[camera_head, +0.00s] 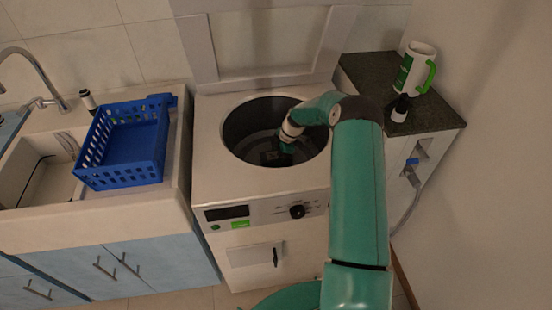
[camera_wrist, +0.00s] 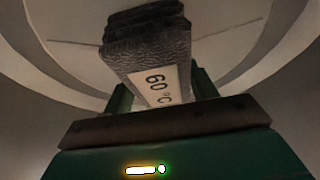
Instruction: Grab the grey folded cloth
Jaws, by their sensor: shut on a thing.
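The grey folded cloth (camera_wrist: 148,45) shows in the wrist view, dark grey and layered, with a white label reading "60 °C". My gripper (camera_wrist: 162,92) has its green fingers on both sides of the cloth and is shut on it. The pale curved inside of the washer drum surrounds it. In the head view my gripper (camera_head: 284,148) reaches down into the open top of the washing machine (camera_head: 262,205). The cloth is hard to make out there in the dark drum.
The round drum rim (camera_head: 228,130) is close around my arm. The washer's raised lid (camera_head: 197,50) stands behind. A blue basket (camera_head: 135,148) sits on the sink at left. A dark counter (camera_head: 425,117) at right holds a white-and-green jug (camera_head: 412,70) and a small dark bottle (camera_head: 399,108).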

